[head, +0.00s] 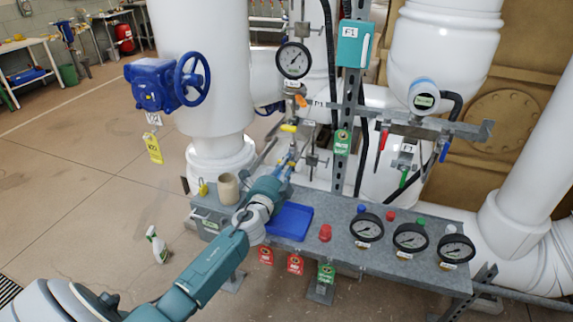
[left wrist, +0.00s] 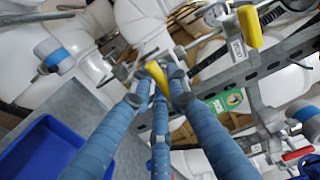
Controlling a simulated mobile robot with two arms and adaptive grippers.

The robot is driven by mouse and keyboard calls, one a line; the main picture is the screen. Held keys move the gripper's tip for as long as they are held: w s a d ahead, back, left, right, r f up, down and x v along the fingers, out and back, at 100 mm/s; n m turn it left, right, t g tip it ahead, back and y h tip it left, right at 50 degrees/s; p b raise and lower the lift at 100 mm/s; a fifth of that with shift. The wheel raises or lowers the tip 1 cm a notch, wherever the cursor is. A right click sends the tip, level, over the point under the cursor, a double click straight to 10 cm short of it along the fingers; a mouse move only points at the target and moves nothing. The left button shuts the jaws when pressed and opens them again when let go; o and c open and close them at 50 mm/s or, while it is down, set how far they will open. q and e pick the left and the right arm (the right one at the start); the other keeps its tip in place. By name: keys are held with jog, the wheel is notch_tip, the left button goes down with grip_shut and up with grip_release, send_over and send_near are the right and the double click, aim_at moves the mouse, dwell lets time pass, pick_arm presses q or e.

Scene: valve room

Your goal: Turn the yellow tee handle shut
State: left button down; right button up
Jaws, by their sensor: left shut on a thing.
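My left arm reaches up over the grey bench, and my left gripper (head: 291,161) is at the small pipework behind the blue tray. In the left wrist view the blue-wrapped fingers of my left gripper (left wrist: 158,85) are shut on a yellow tee handle (left wrist: 156,74). The fingers partly hide that handle. A second yellow handle (left wrist: 250,27) stands to the right of the fingers, apart from them; in the head view a yellow handle (head: 288,128) shows just above my gripper. My right gripper is not in view.
The bench (head: 335,262) carries a blue tray (head: 289,221), a beige cup (head: 228,188) and black gauges (head: 366,228). A steel upright (head: 350,110) stands right of my gripper. Red (head: 383,137) and green (head: 403,178) handles hang farther right. A blue handwheel (head: 192,77) is at left.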

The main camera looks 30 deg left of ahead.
pick_arm(q)
jog(key=shift+f, duration=0.1)
jog(key=c, duration=1.6)
grip_release()
jog(key=shift+c, duration=0.2)
jog(key=v, duration=1.2)
